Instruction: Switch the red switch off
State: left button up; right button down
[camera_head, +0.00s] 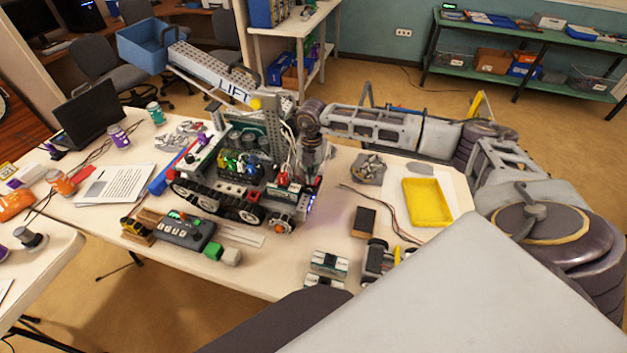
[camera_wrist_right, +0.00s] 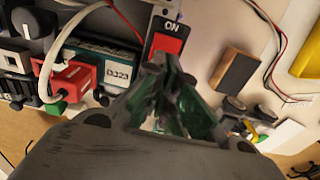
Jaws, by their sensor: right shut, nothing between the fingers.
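The red switch (camera_wrist_right: 168,43) shows in the right wrist view, just beyond my fingertips. My right gripper (camera_wrist_right: 158,64) is shut and empty. Its tips overlap the lower edge of the red rocker in this view; I cannot tell whether they touch it. In the head view my right gripper (camera_head: 308,172) points down at the right side of the tracked robot (camera_head: 240,170) on the table and hides the switch there. My left gripper is not in view.
A dark-topped wooden block (camera_head: 364,222) and a yellow tray (camera_head: 427,202) lie to the right. The tracked robot's grey lift arm (camera_head: 213,70) rises behind, holding a blue bin (camera_head: 141,46).

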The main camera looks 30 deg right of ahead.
jog(key=shift+f+b, duration=0.7)
jog(key=shift+f, duration=0.35)
dwell(1.3)
jog(key=shift+r+p, duration=0.45)
jog(key=shift+r, duration=0.15)
jog(key=shift+r+p, duration=1.6)
jog(key=shift+r, duration=1.35)
jog(key=shift+f, duration=0.1)
